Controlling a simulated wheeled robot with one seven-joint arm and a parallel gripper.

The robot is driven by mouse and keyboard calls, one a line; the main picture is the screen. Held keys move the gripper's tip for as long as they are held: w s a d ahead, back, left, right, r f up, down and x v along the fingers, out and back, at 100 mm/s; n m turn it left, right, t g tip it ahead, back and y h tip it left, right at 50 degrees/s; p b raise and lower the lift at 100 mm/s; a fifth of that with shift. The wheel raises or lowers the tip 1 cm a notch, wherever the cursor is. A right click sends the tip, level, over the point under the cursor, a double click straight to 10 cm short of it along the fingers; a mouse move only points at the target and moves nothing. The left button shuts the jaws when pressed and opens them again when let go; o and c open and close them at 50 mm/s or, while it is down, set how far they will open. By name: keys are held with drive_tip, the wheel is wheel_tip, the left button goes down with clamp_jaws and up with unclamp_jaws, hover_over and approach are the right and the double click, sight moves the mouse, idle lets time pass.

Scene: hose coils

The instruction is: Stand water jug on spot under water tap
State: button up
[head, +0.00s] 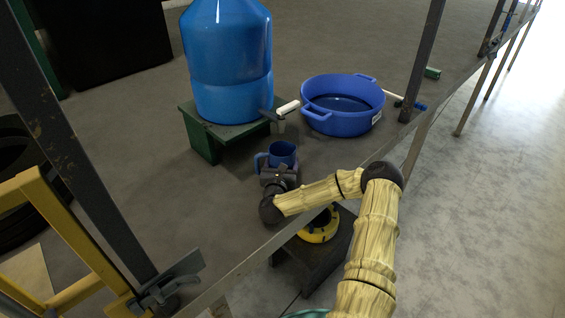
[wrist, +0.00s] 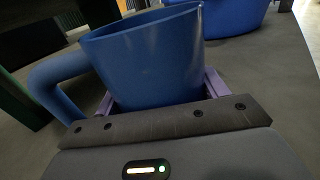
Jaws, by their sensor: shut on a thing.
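The blue water jug (head: 282,153) is upright in my gripper (head: 277,170), with its handle on the left. In the wrist view the jug (wrist: 150,62) stands between the two purple fingers of my gripper (wrist: 160,95), which are shut on it. The water tap (head: 287,108) has a white end and sticks out from the base of a large blue water tank (head: 232,90). The jug is in front of the tap and nearer to me, not under it. The spot under the tap is not clearly marked in view. The jug's underside is hidden by my gripper.
The tank stands on a low green stand (head: 200,140). A blue tub (head: 340,122) with handles is right of the tap. A dark post (head: 422,60) rises at the table's edge. A yellow frame (head: 60,235) is at left. Bare grey surface lies around the jug.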

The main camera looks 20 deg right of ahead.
drive_tip(key=shift+s+a+f, duration=0.1)
drive_tip(key=shift+f+b, duration=0.2)
drive_tip(key=shift+b, duration=0.1)
drive_tip(key=o, duration=1.1)
drive_tip(key=shift+v, duration=3.9)
drive_tip(key=shift+s+a, duration=0.1)
